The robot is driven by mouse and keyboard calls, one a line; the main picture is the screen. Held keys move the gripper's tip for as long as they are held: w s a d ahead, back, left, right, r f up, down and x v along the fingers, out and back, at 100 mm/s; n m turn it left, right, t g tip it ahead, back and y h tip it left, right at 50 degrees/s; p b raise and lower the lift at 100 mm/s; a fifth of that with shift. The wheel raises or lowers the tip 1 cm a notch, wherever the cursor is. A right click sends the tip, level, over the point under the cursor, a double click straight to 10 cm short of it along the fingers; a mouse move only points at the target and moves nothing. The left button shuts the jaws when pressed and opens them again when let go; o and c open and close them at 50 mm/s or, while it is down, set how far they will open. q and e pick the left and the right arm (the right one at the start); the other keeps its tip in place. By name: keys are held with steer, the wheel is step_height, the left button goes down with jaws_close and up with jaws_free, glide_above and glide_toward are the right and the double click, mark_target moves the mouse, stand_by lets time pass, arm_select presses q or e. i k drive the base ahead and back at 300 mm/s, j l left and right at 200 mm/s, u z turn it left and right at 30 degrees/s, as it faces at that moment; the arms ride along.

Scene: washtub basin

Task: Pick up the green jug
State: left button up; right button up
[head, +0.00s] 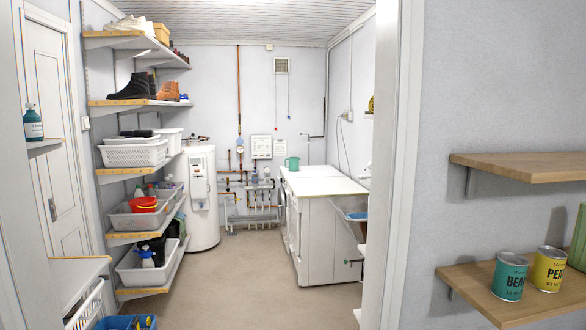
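A small green jug (293,164) with what looks like a handle on its left stands upright at the far end of the white worktop (325,186), against the back wall of the room. It is far from me, through the doorway. Neither of my grippers shows in the head view.
The doorway frame (401,170) stands right of centre. Shelves with baskets (135,153) line the left wall, and a white tank (202,195) stands behind. The floor (235,280) between is clear. Wooden shelves with a teal can (510,277) and a yellow can (549,270) are at right.

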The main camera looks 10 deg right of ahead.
mark_target(293, 166)
steer(key=i+u, duration=0.1)
steer(key=i, duration=7.2)
steer(key=i+j+z, duration=0.1)
steer(key=i+z, duration=0.2)
steer(key=i, duration=0.25)
steer(key=i+j+z, duration=0.3)
steer(key=i, duration=0.25)
steer(key=i+j+z, duration=0.35)
steer(key=i, duration=0.2)
